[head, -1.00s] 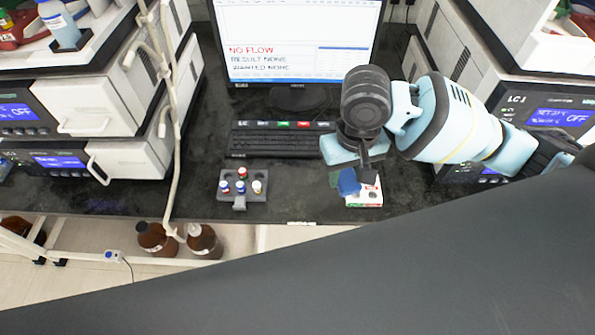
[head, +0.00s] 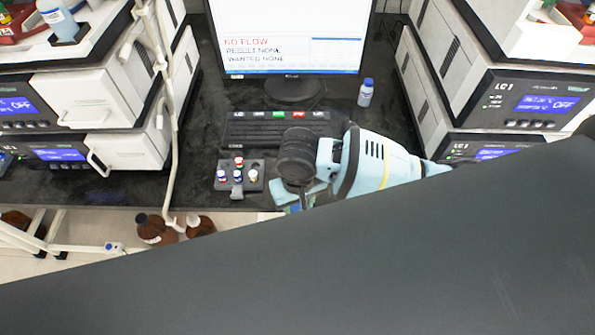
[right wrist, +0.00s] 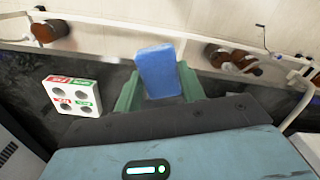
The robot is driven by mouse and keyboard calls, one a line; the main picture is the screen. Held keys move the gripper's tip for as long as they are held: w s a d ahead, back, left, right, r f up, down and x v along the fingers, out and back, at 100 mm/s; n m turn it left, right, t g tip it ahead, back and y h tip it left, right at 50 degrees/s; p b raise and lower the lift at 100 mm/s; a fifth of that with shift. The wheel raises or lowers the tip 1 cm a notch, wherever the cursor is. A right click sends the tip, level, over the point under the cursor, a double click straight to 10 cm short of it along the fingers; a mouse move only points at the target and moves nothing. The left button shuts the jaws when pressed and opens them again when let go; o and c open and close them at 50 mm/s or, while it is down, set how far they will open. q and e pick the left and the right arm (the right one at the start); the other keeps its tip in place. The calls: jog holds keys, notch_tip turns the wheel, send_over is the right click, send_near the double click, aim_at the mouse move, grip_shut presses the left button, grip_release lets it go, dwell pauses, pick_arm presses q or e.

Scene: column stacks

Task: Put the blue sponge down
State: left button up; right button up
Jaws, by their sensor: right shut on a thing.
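The blue sponge (right wrist: 158,68) is held upright between the two green fingers of my right gripper (right wrist: 160,88) in the right wrist view. The gripper is shut on it. In the head view my right gripper (head: 298,206) is above the front part of the dark bench (head: 215,195), right of the grey vial rack. The sponge and fingertips are mostly hidden there. In the right wrist view the sponge overlaps the bench edge and the floor beyond. I cannot tell its height over the bench. My left gripper is not in view.
The grey vial rack (head: 253,183), keyboard (head: 270,130), monitor (head: 290,40) and a small bottle (head: 366,94) are on the bench. A large dark shape covers the lower head view.

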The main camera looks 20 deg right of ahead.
jog(key=w+d, duration=0.1)
jog(key=w, duration=0.2)
jog(key=w+f+b, duration=0.1)
jog(key=w, duration=0.2)
jog(key=w+d, duration=0.1)
jog(key=w, duration=0.3)
jog(key=shift+d+f, duration=0.15)
jog(key=shift+d, duration=0.2)
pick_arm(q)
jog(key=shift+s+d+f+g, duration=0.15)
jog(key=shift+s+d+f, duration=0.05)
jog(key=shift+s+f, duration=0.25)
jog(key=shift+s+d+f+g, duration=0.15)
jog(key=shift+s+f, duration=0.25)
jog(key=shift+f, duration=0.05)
pick_arm(e)
jog(key=shift+w+d, duration=0.1)
jog(key=shift+w, duration=0.2)
jog(key=shift+w+d, duration=0.15)
jog(key=shift+w, duration=0.3)
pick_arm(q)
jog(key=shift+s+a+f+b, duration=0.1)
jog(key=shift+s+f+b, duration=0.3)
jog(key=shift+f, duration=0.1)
pick_arm(e)
jog(key=shift+f, duration=1.7)
jog(key=shift+f, duration=0.1)
jog(key=o, duration=1)
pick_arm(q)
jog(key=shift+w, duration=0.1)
